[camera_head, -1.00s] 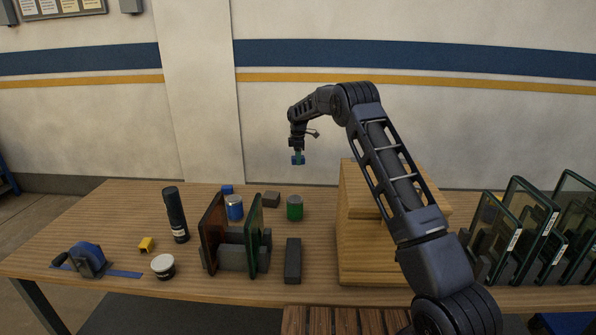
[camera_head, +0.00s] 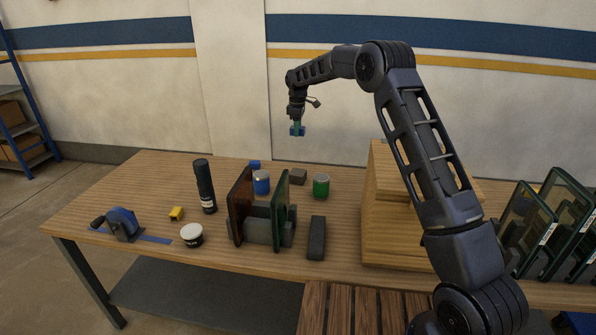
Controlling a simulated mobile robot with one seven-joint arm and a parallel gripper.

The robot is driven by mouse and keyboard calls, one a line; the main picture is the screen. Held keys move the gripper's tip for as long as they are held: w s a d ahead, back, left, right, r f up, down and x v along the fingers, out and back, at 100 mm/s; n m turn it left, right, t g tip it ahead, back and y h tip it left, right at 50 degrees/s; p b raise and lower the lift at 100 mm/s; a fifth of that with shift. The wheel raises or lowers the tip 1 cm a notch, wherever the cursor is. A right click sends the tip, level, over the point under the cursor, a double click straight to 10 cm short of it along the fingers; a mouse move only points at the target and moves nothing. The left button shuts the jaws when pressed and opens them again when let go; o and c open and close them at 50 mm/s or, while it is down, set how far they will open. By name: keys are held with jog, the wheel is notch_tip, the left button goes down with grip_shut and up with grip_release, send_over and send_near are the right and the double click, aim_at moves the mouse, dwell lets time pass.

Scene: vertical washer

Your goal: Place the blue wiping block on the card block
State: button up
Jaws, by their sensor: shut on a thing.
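My gripper (camera_head: 297,126) is shut on a small blue block (camera_head: 298,132), which looks like the blue wiping block. It hangs in the air above the back of the table, clear of everything below. In the picture it is above a small grey-brown block (camera_head: 299,176) lying near the table's back edge. A longer dark grey block (camera_head: 316,238) lies nearer the front. I cannot tell for sure which of these is the card block. Another small blue piece (camera_head: 254,164) sits at the back edge.
Upright red and green panels stand in a grey holder (camera_head: 262,230). Around it are a blue can (camera_head: 261,182), a green can (camera_head: 321,186), a black bottle (camera_head: 204,186), a white-lidded jar (camera_head: 191,235) and a tape dispenser (camera_head: 121,223). Wooden blocks (camera_head: 385,220) and framed glass panels (camera_head: 550,225) stand right.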

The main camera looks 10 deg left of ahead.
aim_at(298, 172)
notch_tip(298, 172, down, 19)
jog(key=shift+f, duration=0.1)
dwell(0.5)
jog(key=o, duration=1)
jog(key=shift+c, duration=0.2)
